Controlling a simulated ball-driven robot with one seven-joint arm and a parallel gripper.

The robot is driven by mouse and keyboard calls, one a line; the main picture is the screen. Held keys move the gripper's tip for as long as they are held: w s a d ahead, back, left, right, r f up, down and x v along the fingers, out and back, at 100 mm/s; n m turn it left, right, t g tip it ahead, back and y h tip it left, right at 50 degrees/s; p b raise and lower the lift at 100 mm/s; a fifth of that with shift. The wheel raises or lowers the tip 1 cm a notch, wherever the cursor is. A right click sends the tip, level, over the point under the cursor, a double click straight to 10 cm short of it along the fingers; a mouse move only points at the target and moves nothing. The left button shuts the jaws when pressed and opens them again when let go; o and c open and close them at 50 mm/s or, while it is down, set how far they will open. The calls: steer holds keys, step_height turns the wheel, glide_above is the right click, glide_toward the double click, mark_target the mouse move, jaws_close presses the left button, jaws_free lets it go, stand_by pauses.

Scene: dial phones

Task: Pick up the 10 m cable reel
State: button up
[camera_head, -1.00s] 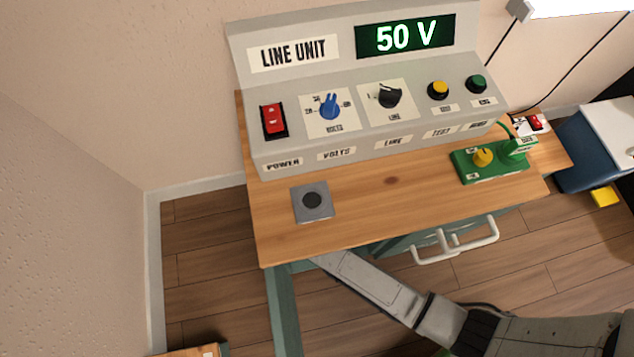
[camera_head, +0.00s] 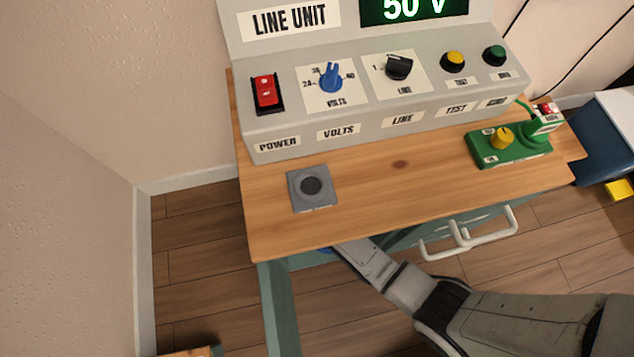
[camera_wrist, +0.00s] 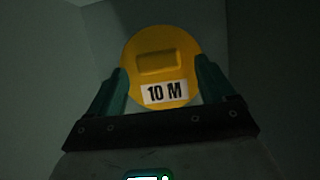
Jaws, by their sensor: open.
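The 10 m cable reel (camera_wrist: 161,50) is a round yellow thing with a white "10 M" label, seen in the wrist view inside a dim enclosed space. My gripper (camera_wrist: 160,82) is open, with one dark green finger on each side of the reel's lower part. I cannot tell whether the fingers touch it. In the head view, my arm reaches under the front of the wooden bench; the gripper and the reel are hidden there.
The wooden bench (camera_head: 400,190) carries the grey line unit (camera_head: 375,110), a grey square pad (camera_head: 312,188) and a green box with a yellow knob (camera_head: 509,144). A white handle (camera_head: 468,236) projects at the bench front. Walls close around the reel.

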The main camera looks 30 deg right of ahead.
steer(key=shift+c, duration=0.5)
jaws_close()
stand_by(0.3)
